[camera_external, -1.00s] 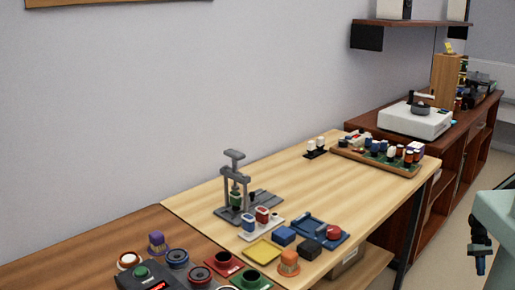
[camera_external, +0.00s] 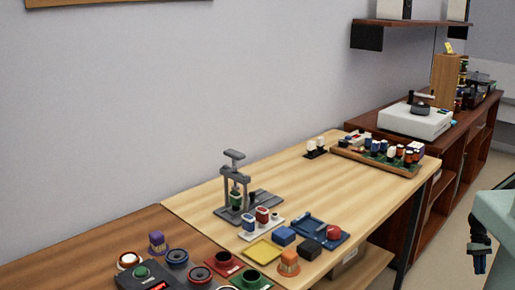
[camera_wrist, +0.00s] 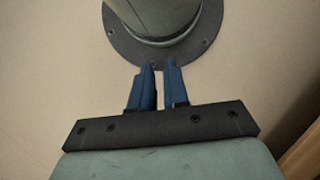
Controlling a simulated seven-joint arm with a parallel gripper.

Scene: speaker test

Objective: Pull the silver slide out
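A grey stand (camera_external: 235,184) with an upright frame and a top handle stands on the pale wooden table. A small green item (camera_external: 236,199) sits inside its frame. A flat grey plate (camera_external: 265,197) extends to the right of the stand's foot. I cannot tell which grey part is the silver slide. My gripper (camera_external: 479,264) hangs at the far right, well away from the stand and beyond the table's edge. In the wrist view, its two blue fingers (camera_wrist: 159,70) are a narrow gap apart with nothing between them.
A white tray with red and blue items (camera_external: 262,215), a yellow tray (camera_external: 262,250) and a blue tray (camera_external: 335,238) lie in front of the stand. A wooden tray (camera_external: 345,153) of bottles stands farther back. The table's middle is mostly clear.

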